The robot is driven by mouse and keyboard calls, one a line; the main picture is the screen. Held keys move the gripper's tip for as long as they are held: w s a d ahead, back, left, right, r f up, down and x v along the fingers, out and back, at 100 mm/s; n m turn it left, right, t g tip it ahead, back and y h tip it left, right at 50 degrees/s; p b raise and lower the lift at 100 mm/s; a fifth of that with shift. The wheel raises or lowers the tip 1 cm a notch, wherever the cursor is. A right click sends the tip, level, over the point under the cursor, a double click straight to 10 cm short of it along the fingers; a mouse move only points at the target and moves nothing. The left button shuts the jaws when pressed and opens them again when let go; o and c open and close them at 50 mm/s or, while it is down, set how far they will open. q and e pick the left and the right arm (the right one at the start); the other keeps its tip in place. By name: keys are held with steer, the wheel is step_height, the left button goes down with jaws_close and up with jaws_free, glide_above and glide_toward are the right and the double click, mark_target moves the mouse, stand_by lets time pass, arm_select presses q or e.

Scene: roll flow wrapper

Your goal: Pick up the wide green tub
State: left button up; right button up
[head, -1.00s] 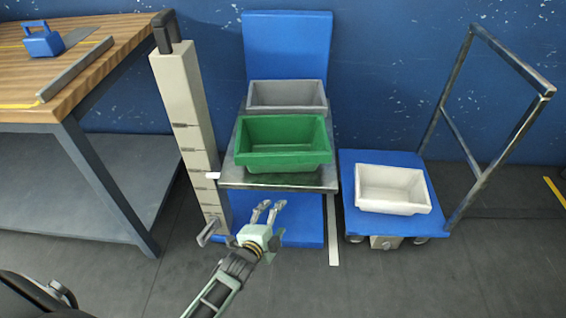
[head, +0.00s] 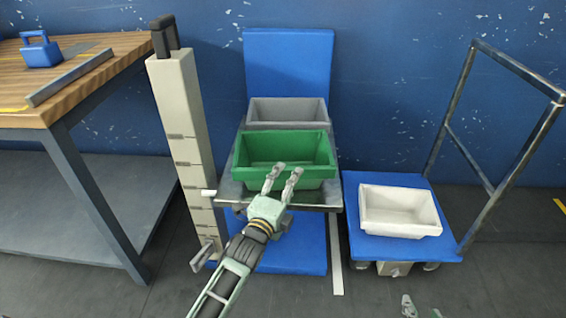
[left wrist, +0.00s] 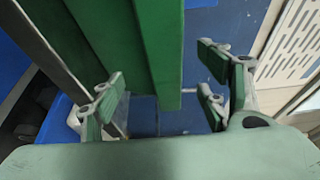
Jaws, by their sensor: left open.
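The wide green tub (head: 285,180) stands upright on a metal platform (head: 232,193), in front of a grey tub. My left gripper (head: 283,174) is open, with its two fingers at the tub's near wall, around the middle of its front. In the left wrist view, green tub walls (left wrist: 160,45) run down between the spread fingers of the left gripper (left wrist: 160,105). I cannot tell whether the fingers touch the wall. Only pale tips of my right gripper (head: 422,309) show at the bottom edge of the head view.
The grey tub (head: 287,108) sits directly behind the green one. A pale post (head: 180,130) with a crank stands left of the platform. A wooden workbench (head: 100,65) is at the left. A blue trolley (head: 395,248) carrying a white tub (head: 400,222) is at the right.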

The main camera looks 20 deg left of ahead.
arm_select(q)
steer(key=w, duration=0.2)
steer(key=shift+w+f+b, duration=0.1)
steer(key=shift+w+b, duration=0.25)
steer(key=shift+b, duration=0.05)
steer(key=shift+w, duration=0.25)
arm_select(e)
steer(key=w+a+r+t, duration=0.1)
steer(key=w+r+t, duration=0.2)
steer(key=r, duration=0.2)
steer(key=shift+w+a+y, duration=0.15)
steer(key=shift+a+y, duration=0.1)
steer(key=shift+y, duration=0.15)
arm_select(q)
steer(key=shift+c, duration=0.4)
